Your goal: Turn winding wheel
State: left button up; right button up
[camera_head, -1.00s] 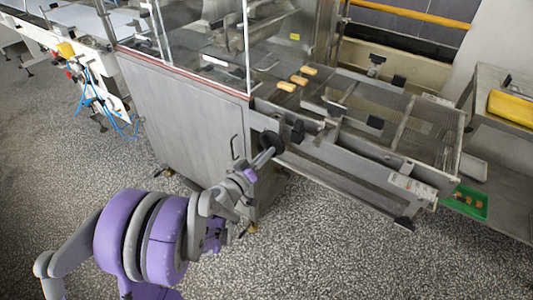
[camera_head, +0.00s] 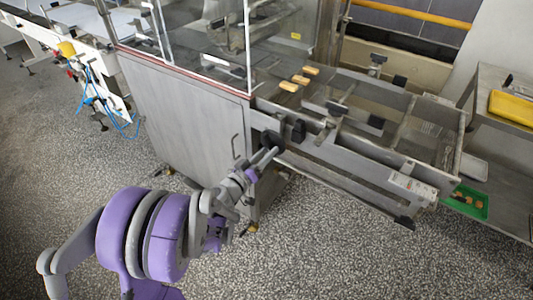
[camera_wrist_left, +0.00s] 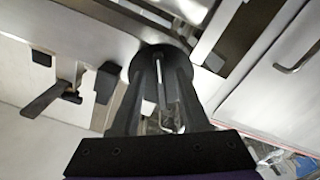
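The winding wheel (camera_head: 269,138) is a dark round disc on the side of the steel frame, at the right end of the grey cabinet. It also shows as a dark disc (camera_wrist_left: 152,55) in the left wrist view, straight ahead of the fingers. My left gripper (camera_head: 273,153) is at the wheel and partly covers it. In the left wrist view its two dark fingers (camera_wrist_left: 158,78) stand apart, with a gap and a thin light rod showing between them. Their tips overlap the disc; I cannot tell whether they touch it. My right gripper is not in view.
Three orange-brown bars (camera_head: 301,79) lie on the conveyor frame (camera_head: 345,165), which runs to the right. A green tray (camera_head: 468,202) is at its far end. The cabinet (camera_head: 185,115) has a handle near the wheel. Speckled floor in front is clear.

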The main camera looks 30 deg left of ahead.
pick_arm(q)
jog(key=shift+s, duration=0.1)
jog(key=s, duration=1)
jog(key=shift+s+a, duration=0.3)
jog(key=shift+a, duration=0.1)
